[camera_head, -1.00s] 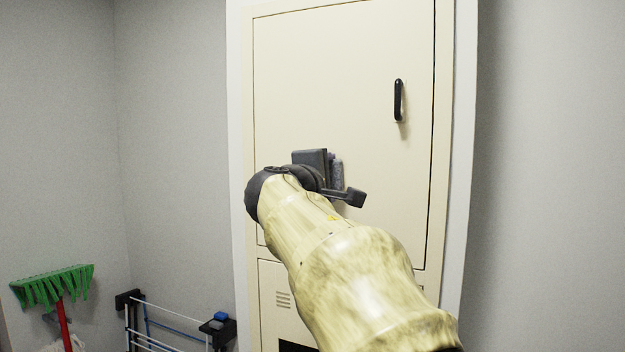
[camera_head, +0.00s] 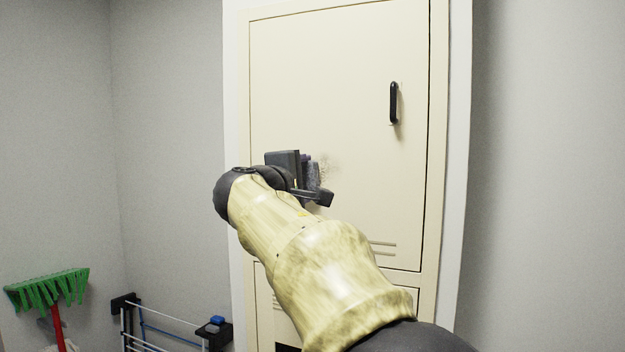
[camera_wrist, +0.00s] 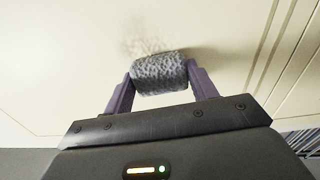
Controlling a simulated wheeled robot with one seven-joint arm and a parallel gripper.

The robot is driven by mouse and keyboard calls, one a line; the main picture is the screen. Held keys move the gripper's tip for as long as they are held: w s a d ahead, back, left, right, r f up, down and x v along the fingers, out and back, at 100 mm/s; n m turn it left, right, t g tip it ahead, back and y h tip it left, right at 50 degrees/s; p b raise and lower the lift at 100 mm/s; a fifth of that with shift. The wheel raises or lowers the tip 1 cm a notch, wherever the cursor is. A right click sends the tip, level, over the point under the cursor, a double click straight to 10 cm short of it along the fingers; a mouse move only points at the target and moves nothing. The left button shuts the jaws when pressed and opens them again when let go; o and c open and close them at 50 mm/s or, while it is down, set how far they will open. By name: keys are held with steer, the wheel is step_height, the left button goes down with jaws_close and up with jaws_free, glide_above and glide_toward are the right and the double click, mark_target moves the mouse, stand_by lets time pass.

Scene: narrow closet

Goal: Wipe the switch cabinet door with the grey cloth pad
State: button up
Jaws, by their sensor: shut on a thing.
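The switch cabinet door (camera_head: 350,60) is a cream panel with a black upright handle (camera_head: 394,102) at its upper right. My gripper (camera_head: 314,182) is in front of the door's lower left part, shut on the grey cloth pad (camera_wrist: 159,73). In the wrist view the speckled pad sits between my two fingers, close to or against the door; I cannot tell if it touches. A dark smudge (camera_head: 329,167) shows on the door just right of the pad. It also shows in the wrist view (camera_wrist: 143,45), beyond the pad.
A green broom (camera_head: 48,289) with a red stick stands at the lower left. A drying rack (camera_head: 165,330) with a blue item (camera_head: 217,320) stands left of the cabinet. Grey walls flank the cabinet, the right one (camera_head: 550,150) close by.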

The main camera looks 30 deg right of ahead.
mark_target(326, 169)
steer(key=shift+w+a, duration=0.25)
steer(key=shift+w, duration=0.15)
steer(key=shift+r+p, duration=0.55)
steer(key=shift+r, duration=0.25)
steer(key=shift+s, duration=0.1)
steer(key=shift+s+d+f+b, duration=0.1)
steer(key=shift+s+d+b, duration=0.7)
steer(key=shift+s+d, duration=0.5)
steer(key=shift+s, duration=0.25)
